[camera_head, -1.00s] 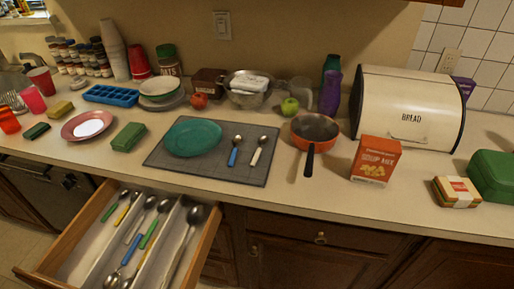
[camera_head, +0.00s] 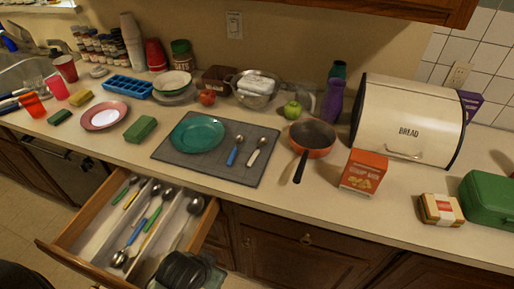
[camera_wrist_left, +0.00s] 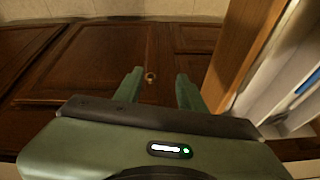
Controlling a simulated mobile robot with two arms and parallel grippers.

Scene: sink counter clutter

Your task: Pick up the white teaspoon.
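The white teaspoon (camera_head: 257,151), with a white handle and metal bowl, lies on the right part of a grey mat (camera_head: 208,170) on the counter. A blue-handled teaspoon (camera_head: 234,151) lies just left of it, and a teal plate (camera_head: 197,134) lies further left on the mat. My left gripper is open and empty in the left wrist view (camera_wrist_left: 158,92), its green fingers apart in front of brown cabinet doors. In the head view its dark wrist shows at the bottom by the open drawer's right side, below and apart from the teaspoon. My right gripper is out of view.
An open drawer (camera_head: 75,222) with several spoons sticks out below the counter. An orange pan (camera_head: 318,143) stands right of the mat, its handle pointing forward. A soup box (camera_head: 363,172) and a bread box (camera_head: 405,118) stand further right.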

